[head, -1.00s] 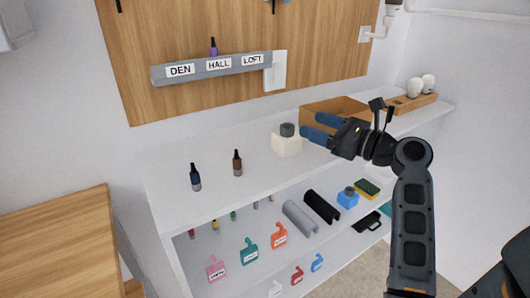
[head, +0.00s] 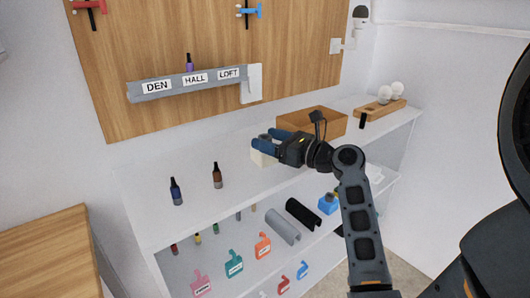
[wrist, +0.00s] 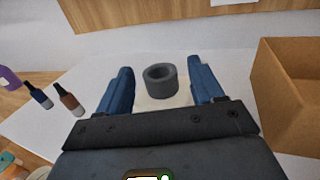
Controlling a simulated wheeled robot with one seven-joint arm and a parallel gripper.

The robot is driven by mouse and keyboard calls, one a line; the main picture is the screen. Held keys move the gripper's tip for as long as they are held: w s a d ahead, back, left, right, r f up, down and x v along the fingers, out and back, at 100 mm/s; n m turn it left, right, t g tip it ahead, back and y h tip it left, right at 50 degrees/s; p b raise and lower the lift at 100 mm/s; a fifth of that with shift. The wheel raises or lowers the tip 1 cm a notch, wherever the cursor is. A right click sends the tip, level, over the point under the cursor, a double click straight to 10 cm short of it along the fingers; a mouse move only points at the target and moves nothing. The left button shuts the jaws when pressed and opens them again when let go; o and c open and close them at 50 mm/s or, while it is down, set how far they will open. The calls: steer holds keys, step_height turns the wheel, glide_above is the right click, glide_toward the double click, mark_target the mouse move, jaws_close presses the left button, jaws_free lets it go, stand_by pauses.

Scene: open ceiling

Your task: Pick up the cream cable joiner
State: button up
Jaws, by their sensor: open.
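The cream cable joiner (head: 261,158) is a pale block with a grey round collar on top. It stands on the white upper shelf (head: 235,203), partly hidden behind my gripper in the head view. My gripper (head: 270,140) has blue fingers and is open. In the wrist view the joiner's cream body (wrist: 150,103) and grey collar lie between the two fingers of my gripper (wrist: 160,70), with a gap showing on each side of the collar. I cannot tell whether a finger touches the body.
An open wooden box (head: 325,122) stands right of the joiner. Two dark bottles, one blue (head: 176,191) and one brown (head: 217,176), stand to its left. A grey labelled rail (head: 185,86) is on the wooden wall panel. Colored tags and a grey half-pipe (head: 283,227) sit on the lower shelf.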

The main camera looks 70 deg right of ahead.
steer(key=shift+c, duration=0.3)
steer(key=c, duration=1.1)
steer(key=shift+r, duration=0.15)
